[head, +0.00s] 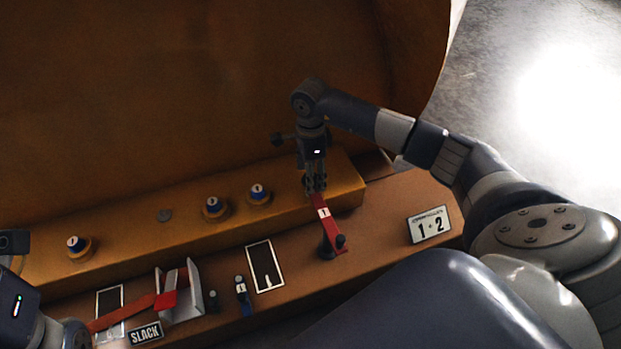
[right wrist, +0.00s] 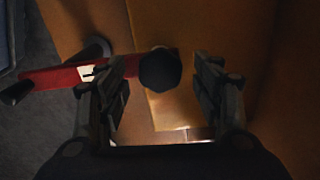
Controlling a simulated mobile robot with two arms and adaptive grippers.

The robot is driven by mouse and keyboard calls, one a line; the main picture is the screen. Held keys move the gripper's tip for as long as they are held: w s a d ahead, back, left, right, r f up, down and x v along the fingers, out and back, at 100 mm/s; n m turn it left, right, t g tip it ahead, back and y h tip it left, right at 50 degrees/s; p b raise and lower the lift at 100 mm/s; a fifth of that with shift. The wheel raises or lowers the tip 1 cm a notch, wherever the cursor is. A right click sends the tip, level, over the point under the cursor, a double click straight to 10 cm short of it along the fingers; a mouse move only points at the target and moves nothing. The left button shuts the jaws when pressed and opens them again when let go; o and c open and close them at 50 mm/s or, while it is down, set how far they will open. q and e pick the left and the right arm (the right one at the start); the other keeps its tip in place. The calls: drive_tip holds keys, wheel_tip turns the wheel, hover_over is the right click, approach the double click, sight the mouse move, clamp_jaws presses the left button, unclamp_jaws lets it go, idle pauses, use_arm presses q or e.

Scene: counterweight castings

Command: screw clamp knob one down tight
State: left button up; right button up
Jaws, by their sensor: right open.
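The red clamp arm (head: 323,214) with a white "1" label lies on the tan casting ledge in the head view. A dark upright piece (head: 326,250) stands at its near end. In the right wrist view the red arm (right wrist: 50,79) comes in from the left. A black round knob (right wrist: 160,69) shows at its end, between my right gripper's fingers. My right gripper (head: 316,187) is open over the far end of the arm; its fingers (right wrist: 165,92) stand either side of the knob. Contact cannot be told. My left gripper's body (head: 18,305) is at the lower left edge; its fingers are not visible.
Blue-and-brass knobs (head: 258,193) sit along the raised ledge. A red strap (head: 120,313) with a grey bracket (head: 190,293) and a SLACK sign (head: 146,334) lie lower left. A large brown wall (head: 190,90) rises behind.

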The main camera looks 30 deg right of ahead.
drive_tip(key=shift+f, duration=0.45)
drive_tip(key=shift+c, duration=0.6)
drive_tip(key=c, duration=1)
drive_tip(key=shift+o, duration=0.2)
